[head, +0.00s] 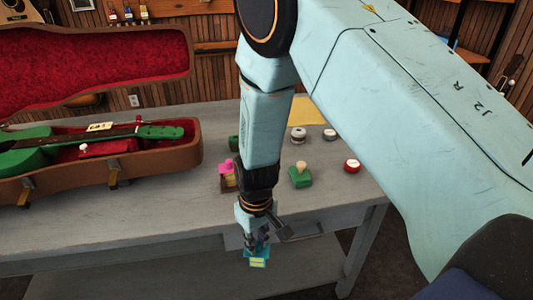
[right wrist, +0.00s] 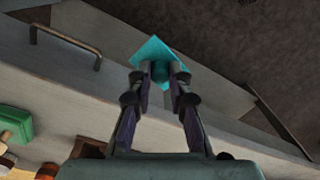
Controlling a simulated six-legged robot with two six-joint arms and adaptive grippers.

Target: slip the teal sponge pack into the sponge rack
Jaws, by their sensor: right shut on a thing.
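My right gripper (head: 257,243) is shut on the teal sponge pack (head: 258,262), which has a yellow label. It holds the pack low, in front of the table's front edge. The right wrist view shows the teal pack (right wrist: 152,50) pinched between the fingertips (right wrist: 160,78), with a corner pointing up. A small brown holder with a pink block in it, apparently the sponge rack (head: 229,187), stands on the table behind and left of the gripper. My arm partly hides the area beside it. My left gripper is not in view.
A green block with a wooden knob (head: 301,179), a red-sided tin (head: 352,166) and other small round items stand right of my arm. An open instrument case (head: 150,165) with a green ukulele lies left. A drawer handle (right wrist: 70,40) is near the pack.

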